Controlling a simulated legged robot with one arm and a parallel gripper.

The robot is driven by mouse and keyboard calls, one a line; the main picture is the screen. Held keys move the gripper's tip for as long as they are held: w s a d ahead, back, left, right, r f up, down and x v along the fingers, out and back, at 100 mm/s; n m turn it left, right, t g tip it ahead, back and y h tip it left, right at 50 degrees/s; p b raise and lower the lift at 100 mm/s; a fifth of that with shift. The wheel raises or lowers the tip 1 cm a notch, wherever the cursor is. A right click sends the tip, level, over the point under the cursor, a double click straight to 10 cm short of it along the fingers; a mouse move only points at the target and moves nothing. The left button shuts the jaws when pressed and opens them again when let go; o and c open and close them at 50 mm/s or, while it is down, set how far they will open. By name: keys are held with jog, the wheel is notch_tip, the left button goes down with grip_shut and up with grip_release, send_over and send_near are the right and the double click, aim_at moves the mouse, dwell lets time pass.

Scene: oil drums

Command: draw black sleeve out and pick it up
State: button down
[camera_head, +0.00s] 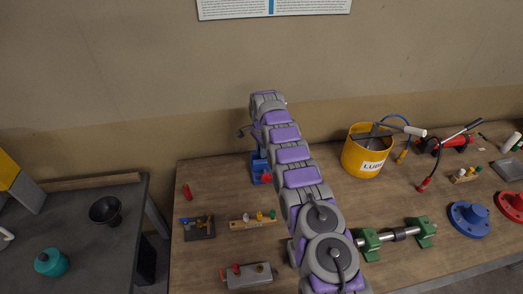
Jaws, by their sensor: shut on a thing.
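My arm reaches across the workbench toward the wall, and my gripper (253,134) is at its far end, small and partly hidden by my own wrist. It is shut on a dark thing, most likely the black sleeve, whose outline I cannot separate from the jaws. A blue fixture (258,170) with a red part (266,177) stands on the bench just below my gripper. I cannot tell whether the sleeve is still inside the fixture or clear of it.
A yellow lube bucket (365,157) stands right of my arm. Green blocks (369,242) carry a shaft with a dark middle. Blue (469,217) and red (513,205) flanges lie at right. Small boards and a red cylinder (187,192) lie at left.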

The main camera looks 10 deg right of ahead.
jog(key=shift+r+p, duration=0.35)
jog(key=shift+r, duration=0.95)
jog(key=shift+r, duration=0.3)
jog(key=shift+s+r+p, duration=0.1)
jog(key=shift+r+p, duration=2.2)
jog(key=shift+r, duration=0.05)
dwell(4.0)
